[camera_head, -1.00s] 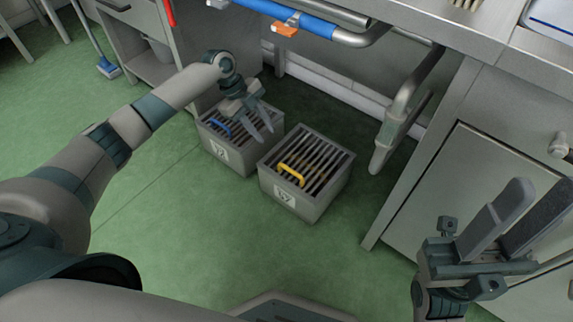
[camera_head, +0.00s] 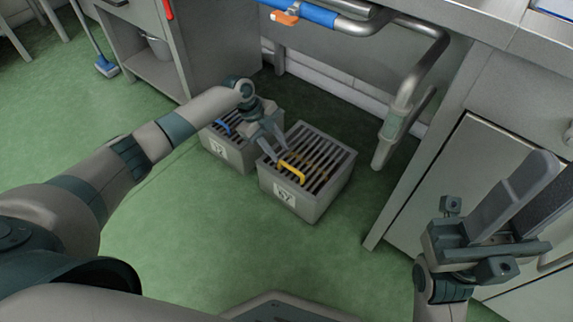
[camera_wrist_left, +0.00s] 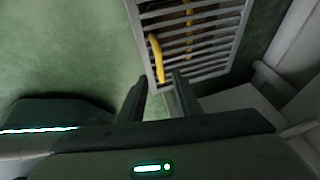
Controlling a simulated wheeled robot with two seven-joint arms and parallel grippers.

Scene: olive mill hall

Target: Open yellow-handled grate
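The yellow-handled grate (camera_head: 318,165) is a set of dark and grey bars on top of a grey box with a number label, on the green floor. Its yellow handle (camera_head: 291,171) lies along the near left side of the bars. It also shows in the left wrist view (camera_wrist_left: 155,58). My left gripper (camera_head: 279,155) is open and points down just above the handle's far left end. In the left wrist view its two fingers (camera_wrist_left: 158,80) are apart, with the handle just beyond the tips and no clear contact. My right gripper (camera_head: 553,172) is open and empty at the right.
A similar box with a blue handle (camera_head: 223,127) stands close on the left, partly behind my left gripper. A steel cabinet (camera_head: 480,180) is at the right. The floor in front is clear.

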